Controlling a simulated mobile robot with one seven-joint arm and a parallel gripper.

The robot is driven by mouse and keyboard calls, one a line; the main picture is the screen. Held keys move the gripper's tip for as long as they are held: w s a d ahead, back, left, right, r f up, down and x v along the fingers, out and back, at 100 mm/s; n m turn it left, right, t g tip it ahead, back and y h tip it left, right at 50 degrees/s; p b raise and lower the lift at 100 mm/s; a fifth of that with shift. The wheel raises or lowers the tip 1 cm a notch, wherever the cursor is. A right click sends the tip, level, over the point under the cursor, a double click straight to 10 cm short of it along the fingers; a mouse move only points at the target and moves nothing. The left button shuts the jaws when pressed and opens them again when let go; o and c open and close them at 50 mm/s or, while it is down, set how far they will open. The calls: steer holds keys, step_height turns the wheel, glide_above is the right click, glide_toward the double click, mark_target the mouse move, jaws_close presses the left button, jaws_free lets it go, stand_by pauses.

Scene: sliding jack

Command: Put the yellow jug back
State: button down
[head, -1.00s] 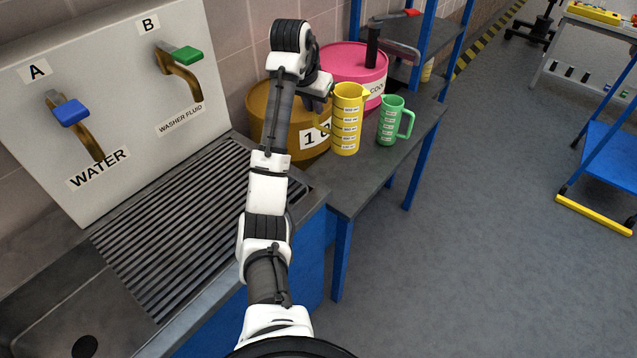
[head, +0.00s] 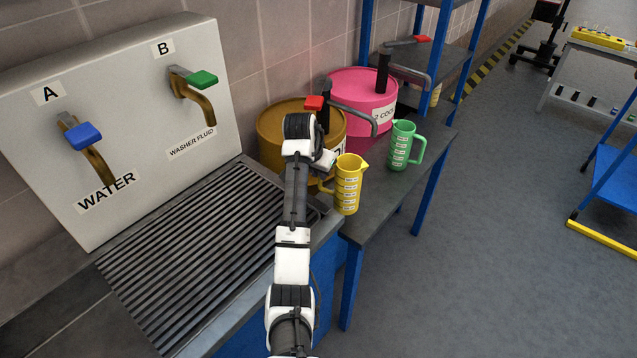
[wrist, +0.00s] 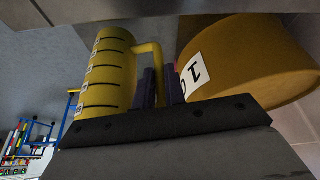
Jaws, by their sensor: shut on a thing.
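The yellow jug (head: 348,185) is upright over the near end of the dark bench (head: 385,192), in front of the ochre drum (head: 282,125). I cannot tell whether its base touches the bench. My gripper (head: 327,182) is at the jug's left side, mostly hidden by my own wrist in the head view. In the wrist view my gripper's dark fingers (wrist: 160,88) are closed at the handle of the yellow jug (wrist: 107,75). The drum also shows there (wrist: 250,60), close to the fingers.
A green jug (head: 401,148) stands further back on the bench. A pink drum (head: 350,92) is behind it. Taps over the drums (head: 352,112) reach out near the jugs. The ribbed drainer (head: 200,255) is at the left. Open floor (head: 500,220) is at the right.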

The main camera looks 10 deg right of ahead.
steer(key=shift+f+p, duration=0.55)
steer(key=shift+f, duration=1.95)
steer(key=shift+f, duration=0.1)
steer(key=c, duration=1.5)
jaws_free()
steer(key=shift+o, duration=0.2)
glide_toward(319, 186)
steer(key=v, duration=0.3)
steer(key=shift+f, duration=0.1)
